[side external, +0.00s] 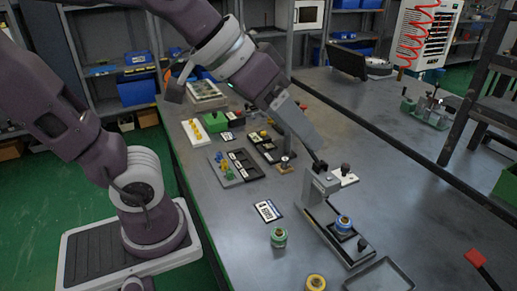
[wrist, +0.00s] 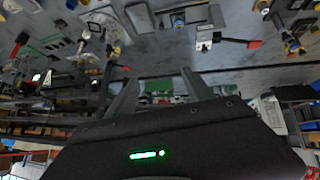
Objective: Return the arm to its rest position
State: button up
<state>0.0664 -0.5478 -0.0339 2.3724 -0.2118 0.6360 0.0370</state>
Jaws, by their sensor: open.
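My gripper (side external: 318,160) is over the middle of the table in the side external view, with its tip close to the upright post of a grey fixture (side external: 322,187). I cannot tell whether they touch. In the wrist view the two fingers of my gripper (wrist: 160,86) stand apart with nothing held between them. A blue-topped round part (side external: 344,223) sits on the fixture's base.
A green-ringed part (side external: 279,237), a yellow-ringed part (side external: 316,283) and a white label card (side external: 267,211) lie in front. A dark tray with coloured parts (side external: 226,168) is at left. A grey tray (side external: 380,277) sits at the near edge. The right tabletop is largely clear.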

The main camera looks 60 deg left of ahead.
jog(key=s+a+f+g+y, duration=0.2)
jog(key=s+a+f, duration=0.3)
jog(key=s, duration=0.3)
jog(key=shift+s+a+f, duration=0.2)
jog(key=shift+s+f, duration=0.05)
jog(key=shift+s, duration=0.15)
